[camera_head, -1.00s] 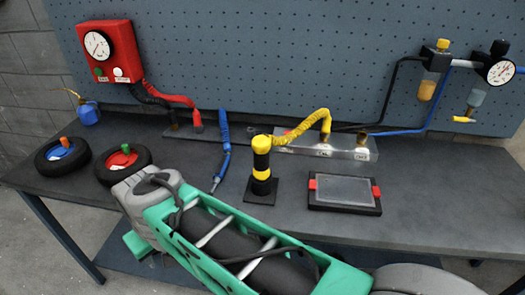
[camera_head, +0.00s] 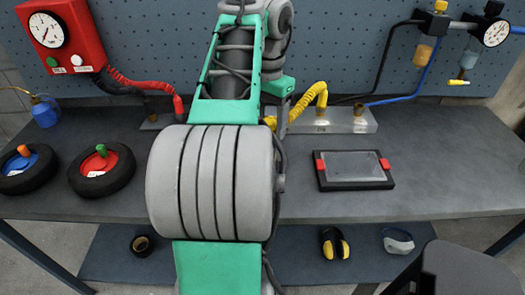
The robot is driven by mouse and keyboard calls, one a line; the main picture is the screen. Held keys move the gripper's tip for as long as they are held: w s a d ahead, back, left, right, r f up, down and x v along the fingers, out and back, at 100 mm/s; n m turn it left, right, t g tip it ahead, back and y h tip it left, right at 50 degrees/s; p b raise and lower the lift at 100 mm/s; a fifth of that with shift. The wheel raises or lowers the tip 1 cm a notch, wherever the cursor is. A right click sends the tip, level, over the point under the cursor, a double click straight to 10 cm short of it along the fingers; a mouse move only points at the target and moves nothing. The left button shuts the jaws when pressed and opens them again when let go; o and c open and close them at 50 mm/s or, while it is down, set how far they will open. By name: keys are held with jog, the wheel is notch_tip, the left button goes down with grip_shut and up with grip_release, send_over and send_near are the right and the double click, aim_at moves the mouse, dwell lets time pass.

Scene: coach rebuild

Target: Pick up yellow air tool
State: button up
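The yellow air tool is mostly hidden behind my arm. Its yellow coiled hose (camera_head: 310,98) shows just right of my arm, running to the metal manifold block (camera_head: 345,121) on the bench. A small yellow patch (camera_head: 270,122) shows at my arm's edge, at the hose's lower left end. In the earlier frame the tool stood upright on a dark square base, with black and yellow bands. My gripper does not show; my own arm links hide the area around the tool.
A framed tray with red clips (camera_head: 353,168) lies right of my arm. Two black wheels with red (camera_head: 100,169) and blue (camera_head: 24,167) hubs lie at left. A red gauge box (camera_head: 61,36) hangs on the pegboard. The bench's right side (camera_head: 450,160) is clear.

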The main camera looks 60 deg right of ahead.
notch_tip(320, 180, down, 7)
jog(key=b, duration=0.5)
jog(key=shift+d+f, duration=0.1)
grip_shut()
jog(key=shift+r, duration=0.2)
